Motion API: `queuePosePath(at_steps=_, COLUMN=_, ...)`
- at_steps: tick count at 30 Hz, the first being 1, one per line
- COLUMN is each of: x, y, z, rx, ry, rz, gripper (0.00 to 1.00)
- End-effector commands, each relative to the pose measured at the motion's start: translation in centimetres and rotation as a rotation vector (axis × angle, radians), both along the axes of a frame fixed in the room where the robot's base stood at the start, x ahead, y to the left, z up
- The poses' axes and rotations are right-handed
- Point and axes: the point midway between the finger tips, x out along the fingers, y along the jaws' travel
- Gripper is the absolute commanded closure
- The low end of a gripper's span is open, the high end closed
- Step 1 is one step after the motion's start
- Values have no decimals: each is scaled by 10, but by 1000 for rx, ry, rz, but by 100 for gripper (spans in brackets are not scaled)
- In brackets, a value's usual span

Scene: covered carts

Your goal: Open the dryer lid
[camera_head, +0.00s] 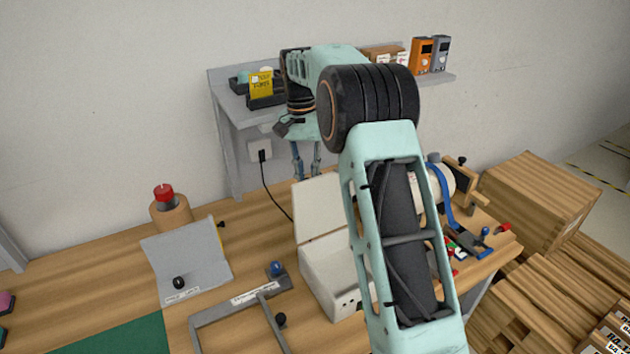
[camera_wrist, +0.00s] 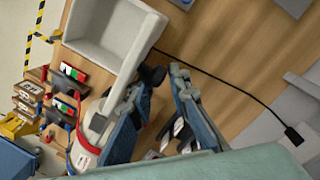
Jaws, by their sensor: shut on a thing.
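The dryer appears to be the white box (camera_head: 332,272) on the wooden bench; its lid (camera_head: 320,208) stands raised at the back. In the wrist view the box's hollow inside (camera_wrist: 108,32) is exposed and the lid (camera_wrist: 122,78) shows nearly edge-on. My gripper (camera_head: 307,172) is behind the raised lid, its blue fingers pointing down and their tips hidden there. In the wrist view my gripper (camera_wrist: 160,84) has its fingers on either side of a black knob (camera_wrist: 152,75) beside the lid. Its exact contact is partly hidden.
A grey hinged panel (camera_head: 187,262), a grey frame (camera_head: 235,308) and a red button (camera_head: 164,192) stand left of the box. A white cylinder (camera_head: 437,182) with a blue lever stands right. A grey shelf (camera_head: 228,105) is behind; wooden crates (camera_head: 535,205) are at far right.

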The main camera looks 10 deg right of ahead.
Motion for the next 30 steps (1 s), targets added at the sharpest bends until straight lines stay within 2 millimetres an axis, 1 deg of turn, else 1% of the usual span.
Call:
queuePosePath(at_steps=1, x=0, y=12, z=-8, rx=15, ry=12, rz=11, gripper=100)
queuePosePath(at_steps=9, x=8, y=15, z=-11, rx=15, ry=16, rz=11, gripper=100)
queuePosePath(at_steps=21, x=7, y=15, z=-12, rx=15, ry=21, rz=11, gripper=100)
queuePosePath(at_steps=22, x=7, y=15, z=-12, rx=15, ry=21, rz=11, gripper=83)
queuePosePath(at_steps=27, x=8, y=14, z=-10, rx=15, ry=18, rz=9, gripper=65)
queuePosePath(at_steps=30, x=9, y=13, z=-9, rx=14, ry=15, rz=7, gripper=64)
